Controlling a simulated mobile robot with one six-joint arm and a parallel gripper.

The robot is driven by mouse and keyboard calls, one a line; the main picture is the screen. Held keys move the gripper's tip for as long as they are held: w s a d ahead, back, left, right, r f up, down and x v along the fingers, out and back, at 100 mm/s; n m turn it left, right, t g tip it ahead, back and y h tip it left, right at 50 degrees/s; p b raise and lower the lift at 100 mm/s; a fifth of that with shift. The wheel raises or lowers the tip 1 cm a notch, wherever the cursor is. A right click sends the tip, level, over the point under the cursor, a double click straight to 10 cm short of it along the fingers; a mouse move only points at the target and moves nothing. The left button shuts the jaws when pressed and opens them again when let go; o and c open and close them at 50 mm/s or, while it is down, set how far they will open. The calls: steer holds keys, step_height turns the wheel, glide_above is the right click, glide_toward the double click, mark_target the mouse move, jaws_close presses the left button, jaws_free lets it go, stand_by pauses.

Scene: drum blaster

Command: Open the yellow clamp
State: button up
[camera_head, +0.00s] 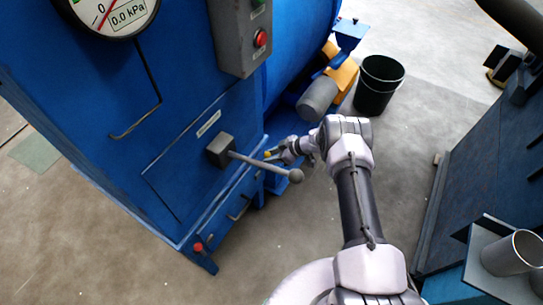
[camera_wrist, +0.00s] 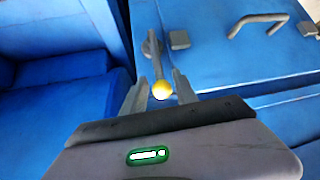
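The yellow clamp is a grey lever with a round yellow knob (camera_wrist: 162,90) on the side of the blue machine. In the wrist view its lever runs up from the knob to a grey pivot on the blue panel. In the head view only a small yellow spot (camera_head: 268,154) shows beside my gripper (camera_head: 283,153). In the wrist view my gripper (camera_wrist: 160,88) is open, with one finger on each side of the knob and gaps visible between them. I cannot tell how deep the knob sits between the fingers.
A long grey lever with a ball end (camera_head: 265,165) sticks out of the blue machine (camera_head: 190,130) close to my gripper. A grey handle (camera_wrist: 255,22) is on the panel at upper right. A black bucket (camera_head: 378,85) stands behind my arm. Open floor lies below the machine.

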steer(key=shift+d+r, duration=0.1)
steer(key=p+v, duration=0.7)
steer(key=v, duration=1)
steer(key=shift+d, duration=0.1)
